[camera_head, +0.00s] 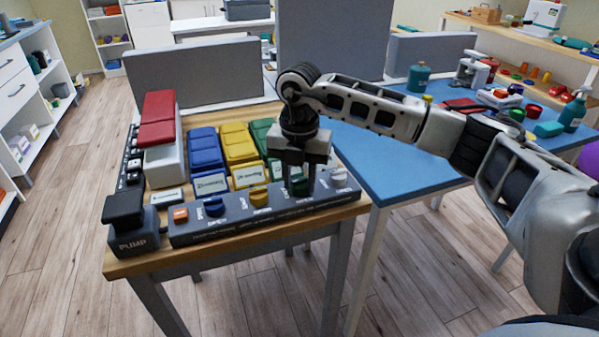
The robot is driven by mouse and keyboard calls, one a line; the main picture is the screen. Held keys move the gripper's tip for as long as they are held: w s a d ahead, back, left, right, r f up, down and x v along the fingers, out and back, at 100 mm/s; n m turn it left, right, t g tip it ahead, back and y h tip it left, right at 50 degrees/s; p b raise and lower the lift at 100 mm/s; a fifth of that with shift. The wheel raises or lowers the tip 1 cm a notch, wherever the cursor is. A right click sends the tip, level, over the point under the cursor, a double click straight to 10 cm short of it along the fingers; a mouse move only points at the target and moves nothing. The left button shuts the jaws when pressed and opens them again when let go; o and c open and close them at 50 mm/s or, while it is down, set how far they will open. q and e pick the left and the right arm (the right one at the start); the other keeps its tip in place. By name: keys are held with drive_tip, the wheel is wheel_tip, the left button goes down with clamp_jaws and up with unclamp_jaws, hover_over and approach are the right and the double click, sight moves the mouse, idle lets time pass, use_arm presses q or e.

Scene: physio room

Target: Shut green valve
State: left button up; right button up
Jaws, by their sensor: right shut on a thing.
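The valve panel (235,229) is a long dark grey box along the front of the wooden table. A row of small knobs sits on it: a blue valve (213,206), a yellow valve (259,196), the green valve (300,187) and a white knob (338,176). My right gripper (298,182) points down over the green valve and is shut on it. The fingers hide most of the green valve, so its turn angle cannot be told. My left gripper is not in view.
A pump box (132,231) stands at the panel's left end beside an orange button (180,214). Blue (207,150), yellow (239,144) and green pads lie behind, with a red pad stack (158,118) at left. A blue table (375,165) adjoins on the right.

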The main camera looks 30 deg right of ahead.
sight(300, 179)
drive_tip(key=shift+r+m+p, duration=0.1)
drive_tip(key=shift+m+p, duration=0.25)
drive_tip(key=shift+m, duration=0.85)
drive_tip(key=shift+w, duration=0.1)
drive_tip(key=o, duration=1)
drive_tip(key=shift+c, duration=0.2)
wheel_tip(300, 179, up, 16)
drive_tip(key=p, duration=0.1)
